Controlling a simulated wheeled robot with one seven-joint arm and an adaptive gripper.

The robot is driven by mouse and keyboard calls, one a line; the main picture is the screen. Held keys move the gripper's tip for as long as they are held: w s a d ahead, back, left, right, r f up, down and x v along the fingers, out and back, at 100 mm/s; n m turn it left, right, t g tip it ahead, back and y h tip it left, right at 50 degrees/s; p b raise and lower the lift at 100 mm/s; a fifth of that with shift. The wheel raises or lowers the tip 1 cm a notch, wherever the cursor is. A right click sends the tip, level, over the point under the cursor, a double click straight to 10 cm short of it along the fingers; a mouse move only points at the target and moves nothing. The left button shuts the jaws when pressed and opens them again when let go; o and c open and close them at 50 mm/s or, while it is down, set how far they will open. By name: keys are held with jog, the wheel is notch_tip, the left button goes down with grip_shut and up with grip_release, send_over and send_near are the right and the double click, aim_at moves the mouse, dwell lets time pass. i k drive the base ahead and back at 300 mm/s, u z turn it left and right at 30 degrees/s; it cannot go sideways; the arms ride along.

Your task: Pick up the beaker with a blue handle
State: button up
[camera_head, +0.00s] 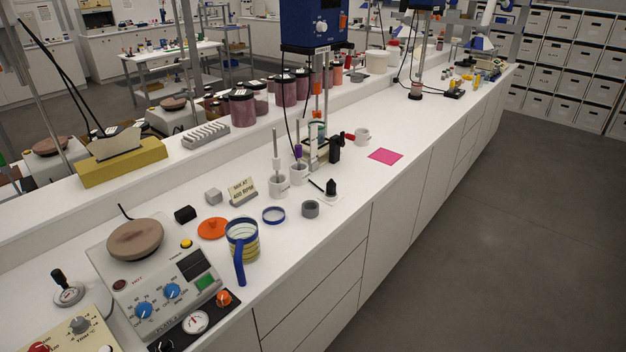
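The beaker with a blue handle (246,241) stands upright on the white bench (345,208), close to its front edge. It looks clear with yellowish bands and a blue rim. Its long blue handle (240,262) faces the front of the picture and hangs down on the near side. The beaker's contents cannot be made out clearly. My gripper is not in view, and nothing is seen touching the beaker.
A hotplate device with blue knobs (158,285) stands left of the beaker. An orange disc (212,228), a blue ring (273,215), a grey ring (311,208) and a small sign (241,191) lie around it. Open floor (480,240) is at the right.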

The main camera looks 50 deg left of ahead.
aim_at(242, 250)
jog(key=z, duration=0.4)
jog(key=i, duration=1.6)
jog(key=u, duration=3.5)
